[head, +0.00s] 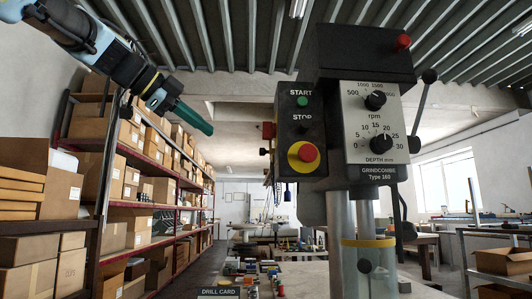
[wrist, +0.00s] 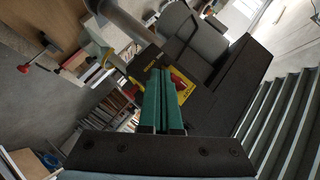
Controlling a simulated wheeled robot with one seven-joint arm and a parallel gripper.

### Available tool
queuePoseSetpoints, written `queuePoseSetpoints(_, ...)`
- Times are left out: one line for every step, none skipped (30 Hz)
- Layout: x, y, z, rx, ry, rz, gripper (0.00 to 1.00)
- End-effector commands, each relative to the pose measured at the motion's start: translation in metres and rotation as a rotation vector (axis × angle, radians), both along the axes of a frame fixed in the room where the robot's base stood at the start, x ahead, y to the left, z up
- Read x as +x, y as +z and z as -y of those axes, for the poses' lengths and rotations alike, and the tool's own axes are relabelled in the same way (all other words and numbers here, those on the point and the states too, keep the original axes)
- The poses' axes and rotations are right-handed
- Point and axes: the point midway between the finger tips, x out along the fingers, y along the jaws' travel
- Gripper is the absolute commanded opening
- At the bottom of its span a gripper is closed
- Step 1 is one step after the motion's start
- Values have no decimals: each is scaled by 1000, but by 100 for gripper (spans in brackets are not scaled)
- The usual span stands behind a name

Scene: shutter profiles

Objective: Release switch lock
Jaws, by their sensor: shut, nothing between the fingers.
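The drill press control box (head: 299,115) carries a green START button (head: 303,101), a dark STOP button (head: 304,126) and a round red emergency-stop button (head: 307,152) on a yellow disc. A red part (head: 268,131) sticks out from the box's left side. A small blue piece (head: 288,192) hangs below the box. I cannot tell which part is the switch lock. My gripper (head: 208,129) is shut and empty, with green fingers, in the air left of the box and apart from it. In the wrist view, the fingers (wrist: 163,101) partly cover a yellow-and-red part of the machine (wrist: 184,88).
Shelves of cardboard boxes (head: 125,165) stand at left. A bench with small items (head: 255,280) lies below. Air between gripper and box looks clear.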

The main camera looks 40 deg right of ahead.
Motion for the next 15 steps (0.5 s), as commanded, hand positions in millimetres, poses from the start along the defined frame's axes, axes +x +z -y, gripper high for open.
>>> queuePoseSetpoints(-13,11,3,-25,-48,52,0)
queuePoseSetpoints(-19,16,3,-35,-72,78,0)
queuePoseSetpoints(-26,23,4,-49,-97,107,0)
queuePoseSetpoints(-30,27,4,-57,-111,124,0)
queuePoseSetpoints(-33,30,5,-62,-123,137,0)
queuePoseSetpoints(-36,33,5,-67,-134,149,0)
queuePoseSetpoints(-37,34,5,-69,-140,156,0)
queuePoseSetpoints(-38,35,5,-71,-143,159,0)
queuePoseSetpoints(-38,36,5,-72,-145,161,0)
queuePoseSetpoints(-38,36,5,-72,-145,161,0)
queuePoseSetpoints(-38,36,5,-72,-145,161,0)
queuePoseSetpoints(-38,36,5,-71,-144,160,0)
queuePoseSetpoints(-38,36,5,-71,-144,160,0)
queuePoseSetpoints(-38,36,5,-71,-143,159,0)
queuePoseSetpoints(-38,36,5,-71,-142,160,0)
